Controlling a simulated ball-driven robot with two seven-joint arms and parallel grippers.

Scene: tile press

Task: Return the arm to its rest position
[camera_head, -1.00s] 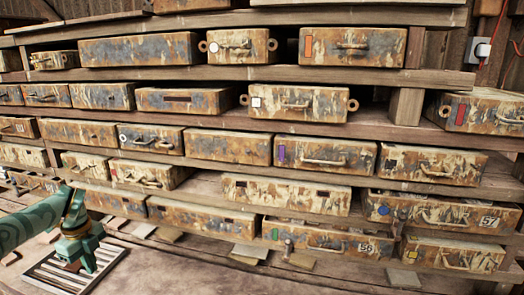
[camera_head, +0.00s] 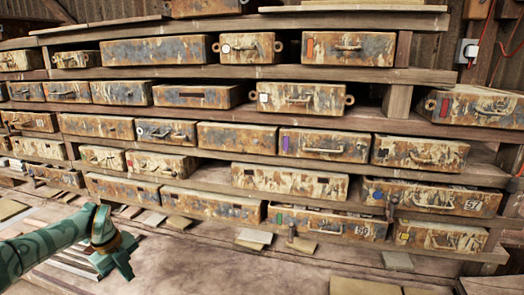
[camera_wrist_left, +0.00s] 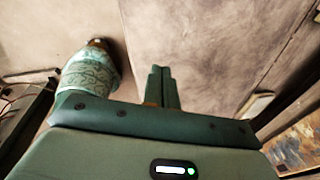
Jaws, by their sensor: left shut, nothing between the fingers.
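My left arm (camera_head: 50,240) comes in from the left edge in the head view. Its teal left gripper (camera_head: 122,266) points down over the bench, near the slatted rack (camera_head: 62,266). In the left wrist view the two fingers (camera_wrist_left: 160,72) lie together with nothing between them, above bare bench surface. A teal patterned arm part of mine (camera_wrist_left: 90,68) shows at the left of that view. My right gripper is not in view.
Shelves of rusty metal drawers (camera_head: 325,145) fill the back. Several loose tiles (camera_head: 254,238) lie on the bench below them. The bench middle (camera_head: 215,265) is clear. A wall socket (camera_head: 467,50) with a red cable is at upper right.

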